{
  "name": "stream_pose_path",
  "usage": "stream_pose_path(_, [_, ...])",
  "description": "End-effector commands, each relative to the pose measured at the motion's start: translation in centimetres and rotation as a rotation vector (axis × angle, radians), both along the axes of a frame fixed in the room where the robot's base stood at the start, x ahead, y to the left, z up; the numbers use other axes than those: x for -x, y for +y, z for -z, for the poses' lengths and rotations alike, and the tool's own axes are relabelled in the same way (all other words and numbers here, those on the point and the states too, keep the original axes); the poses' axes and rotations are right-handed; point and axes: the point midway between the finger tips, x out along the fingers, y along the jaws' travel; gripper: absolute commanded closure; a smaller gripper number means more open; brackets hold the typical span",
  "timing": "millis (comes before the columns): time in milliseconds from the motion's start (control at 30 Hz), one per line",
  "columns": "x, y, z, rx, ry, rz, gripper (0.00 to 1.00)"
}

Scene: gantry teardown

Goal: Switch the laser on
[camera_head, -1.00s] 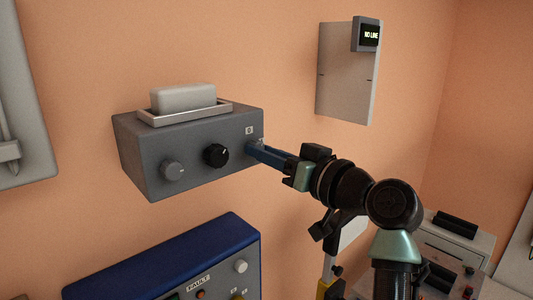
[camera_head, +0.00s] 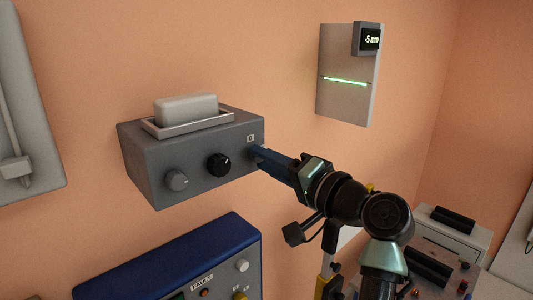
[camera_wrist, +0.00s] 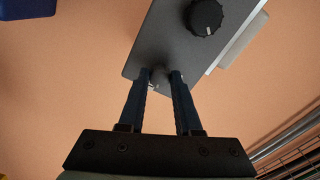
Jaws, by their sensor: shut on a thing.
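My gripper (camera_head: 258,155) reaches in from the right to the front's right end. In the wrist view, my gripper (camera_wrist: 158,76) has its two blue fingers on either side of a small grey switch knob (camera_wrist: 158,74), shut on it. The fingers hide most of this knob in the head view. The wall target panel (camera_head: 347,100) carries a green line, and its display (camera_head: 370,39) reads "-5 mm".
A pale block (camera_head: 186,108) lies in a tray on top of the laser unit. A blue-topped panel marked FAULT (camera_head: 180,265) stands below it. Grey equipment (camera_head: 450,235) is at the lower right. The wall between the unit and the target panel is clear.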

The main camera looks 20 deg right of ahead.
Motion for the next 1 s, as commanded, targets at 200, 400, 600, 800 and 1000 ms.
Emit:
stream_pose_path(200, [-0.01,0.06,-0.17,-0.111,0.041,-0.001,1.0])
stream_pose_path(400, [-0.01,0.04,-0.13,-0.165,0.06,-0.001,1.0])
stream_pose_path(600, [0.0,0.03,-0.07,-0.185,0.066,0.0,1.0])
stream_pose_path(800, [0.0,0.03,-0.06,-0.186,0.067,0.0,1.0])
stream_pose_path(1000, [0.0,0.03,-0.06,-0.185,0.066,0.0,0.57])
